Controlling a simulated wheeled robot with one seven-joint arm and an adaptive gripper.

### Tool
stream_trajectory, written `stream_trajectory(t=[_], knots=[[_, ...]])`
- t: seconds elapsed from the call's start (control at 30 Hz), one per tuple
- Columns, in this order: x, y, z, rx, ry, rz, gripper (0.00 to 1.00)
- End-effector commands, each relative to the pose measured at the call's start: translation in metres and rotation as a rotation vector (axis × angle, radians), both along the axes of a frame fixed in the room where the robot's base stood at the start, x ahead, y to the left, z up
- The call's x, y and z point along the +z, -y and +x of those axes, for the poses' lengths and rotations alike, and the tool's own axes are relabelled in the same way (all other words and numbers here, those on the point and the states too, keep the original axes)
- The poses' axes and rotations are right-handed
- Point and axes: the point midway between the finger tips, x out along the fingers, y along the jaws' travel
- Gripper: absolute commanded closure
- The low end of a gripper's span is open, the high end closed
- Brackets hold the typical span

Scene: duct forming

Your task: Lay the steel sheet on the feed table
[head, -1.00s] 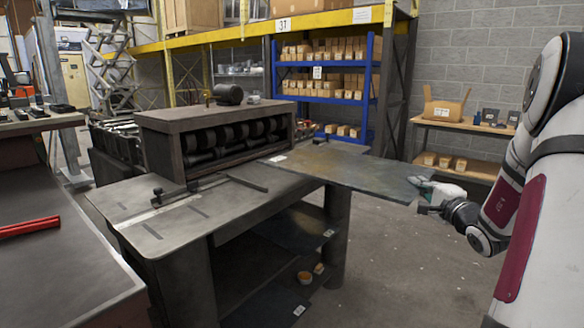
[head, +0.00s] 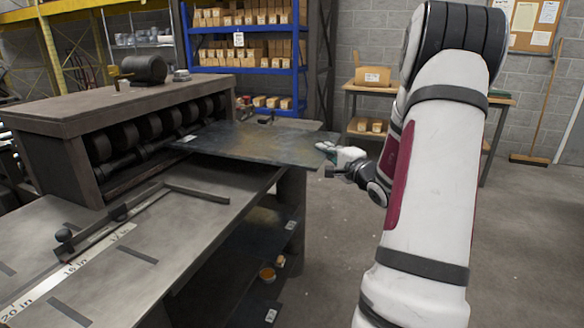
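The steel sheet (head: 255,147) is a dark, mottled flat plate with a small white label near its left end. It lies roughly level over the far right part of the feed table (head: 190,240), its left end close to the rollers. Its right part reaches past the table's edge. I cannot tell whether its underside touches the table. My gripper (head: 334,162) is at the sheet's right end and looks shut on that edge; the fingertips are partly hidden. The bare grey table top in front shows a ruler strip and marks.
The roller machine (head: 120,110) stands along the table's far side. An angled bar stop (head: 197,193) lies on the table in front of the sheet. A lower shelf holds dark sheets (head: 250,306). A blue rack (head: 240,50) and a wooden bench stand behind. The floor at right is open.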

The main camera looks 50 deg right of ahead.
Motion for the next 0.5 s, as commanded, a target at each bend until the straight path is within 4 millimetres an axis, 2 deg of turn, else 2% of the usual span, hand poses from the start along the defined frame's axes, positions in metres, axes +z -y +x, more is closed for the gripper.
stream_trajectory(t=[0.13, 0.5], knots=[[-0.025, 0.0, 0.001, 0.001, 0.004, 0.004, 1.0], [-0.055, -0.001, 0.001, 0.002, 0.005, 0.002, 1.0]])
